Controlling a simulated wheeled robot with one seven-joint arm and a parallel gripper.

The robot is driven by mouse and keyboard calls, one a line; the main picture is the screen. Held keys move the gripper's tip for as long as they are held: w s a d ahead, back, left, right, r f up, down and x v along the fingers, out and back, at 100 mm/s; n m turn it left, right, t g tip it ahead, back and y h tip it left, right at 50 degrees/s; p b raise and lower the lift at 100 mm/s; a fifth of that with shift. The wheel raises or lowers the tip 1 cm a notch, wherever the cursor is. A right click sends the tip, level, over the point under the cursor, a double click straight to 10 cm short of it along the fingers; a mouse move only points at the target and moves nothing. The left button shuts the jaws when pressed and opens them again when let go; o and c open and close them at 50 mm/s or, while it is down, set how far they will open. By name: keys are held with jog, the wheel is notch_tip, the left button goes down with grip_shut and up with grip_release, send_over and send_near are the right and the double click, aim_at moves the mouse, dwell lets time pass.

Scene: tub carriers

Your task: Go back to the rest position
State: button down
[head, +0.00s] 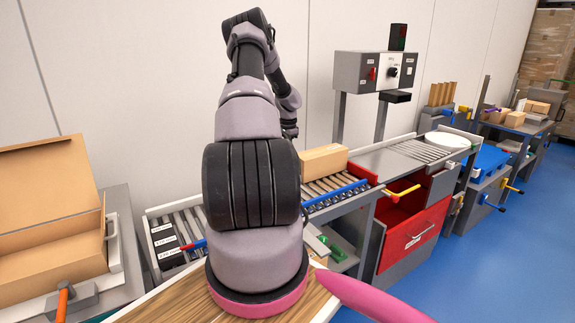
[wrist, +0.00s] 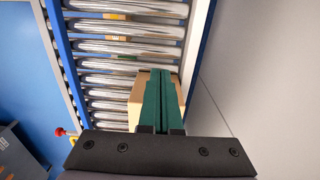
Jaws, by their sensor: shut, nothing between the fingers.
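My gripper (wrist: 161,103) shows in the wrist view as two green fingers pressed together, with nothing between them. It points down over a roller conveyor. A cardboard box (wrist: 137,112) lies below and just left of the fingers; I cannot tell whether they touch it. In the head view my arm rises in the middle and bends towards the wall, and my gripper is hidden behind it. A closed cardboard box (head: 324,159) sits on the roller conveyor (head: 188,222) right of my arm.
A large open carton (head: 50,205) stands at the left. A control box (head: 376,72) on posts stands behind the conveyor. A red drawer (head: 414,236) is below at the right. The wall is close behind the conveyor. Blue floor (head: 480,265) is clear at the right.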

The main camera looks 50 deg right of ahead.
jog(key=shift+r, duration=0.35)
jog(key=w+a+r+n+t, duration=0.2)
jog(key=w+a+r+n, duration=0.15)
jog(key=a+r, duration=1.15)
jog(key=w+a+r+n+t, duration=0.2)
jog(key=w+a+r+n, duration=0.15)
jog(key=a+r, duration=1.05)
jog(key=s+a+r+n+t+y, duration=0.15)
jog(key=s+a+r, duration=0.25)
jog(key=a, duration=0.4)
jog(key=s+a+r+n, duration=0.3)
jog(key=a+r, duration=0.2)
jog(key=a, duration=0.3)
jog(key=s+a+n+t, duration=0.1)
jog(key=s+a+n, duration=0.4)
jog(key=s+a, duration=0.8)
jog(key=s, duration=0.2)
jog(key=shift+s+a+t, duration=0.15)
jog(key=shift+s+t, duration=0.15)
jog(key=shift+t, duration=0.05)
